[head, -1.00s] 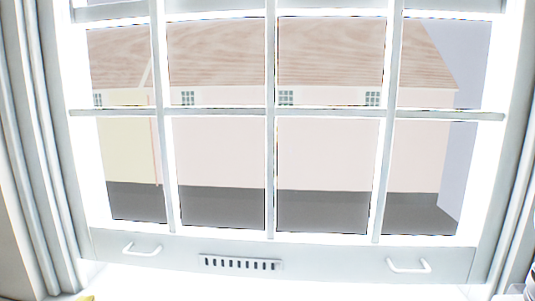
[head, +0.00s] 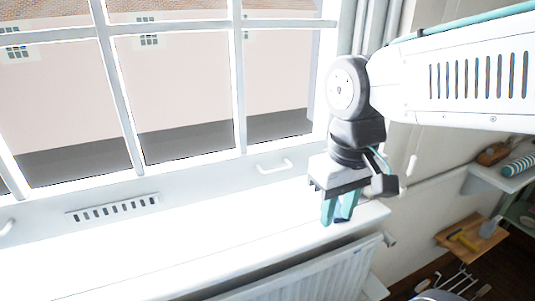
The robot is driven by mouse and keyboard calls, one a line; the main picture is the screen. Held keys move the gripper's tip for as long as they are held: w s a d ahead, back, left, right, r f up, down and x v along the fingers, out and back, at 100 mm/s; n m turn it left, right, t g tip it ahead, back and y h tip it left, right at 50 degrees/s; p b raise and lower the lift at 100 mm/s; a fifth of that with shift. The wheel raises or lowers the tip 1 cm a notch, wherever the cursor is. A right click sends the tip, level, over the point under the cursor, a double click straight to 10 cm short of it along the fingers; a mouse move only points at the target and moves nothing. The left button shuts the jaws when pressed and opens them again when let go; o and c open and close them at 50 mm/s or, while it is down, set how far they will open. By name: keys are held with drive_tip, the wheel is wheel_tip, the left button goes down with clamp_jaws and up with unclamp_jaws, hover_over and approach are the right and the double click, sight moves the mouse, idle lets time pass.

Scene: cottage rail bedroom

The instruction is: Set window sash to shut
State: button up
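The window sash (head: 190,172) fills the left and middle of the head view, with a wide bottom rail and white bars between its panes. Its right handle (head: 274,167) is a white loop on the bottom rail. The left handle (head: 8,228) is at the left edge, partly cut off. The bottom rail looks close to the bright white sill; whether a gap lies between them is hard to tell in the glare. My gripper (head: 336,216) points down over the right end of the sill, right of the right handle and apart from it. Its teal fingers look slightly parted, with nothing seen between them.
A slotted vent (head: 113,208) is on the bottom rail between the handles. A white radiator (head: 310,277) stands below the sill (head: 200,233). Shelves with tools, including a wooden one (head: 470,240), are at the lower right. The sill left of my gripper is clear.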

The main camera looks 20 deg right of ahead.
drive_tip(key=w+r+n, duration=0.2)
drive_tip(key=w+n, duration=0.8)
drive_tip(key=w, duration=0.5)
drive_tip(key=n+t, duration=0.1)
drive_tip(key=n, duration=0.7)
approach(279, 171)
drive_tip(key=f, duration=0.4)
drive_tip(key=w+f, duration=0.1)
drive_tip(key=f, duration=0.2)
drive_tip(key=shift+w+f, duration=0.1)
clamp_jaws()
drive_tip(key=shift+f, duration=0.1)
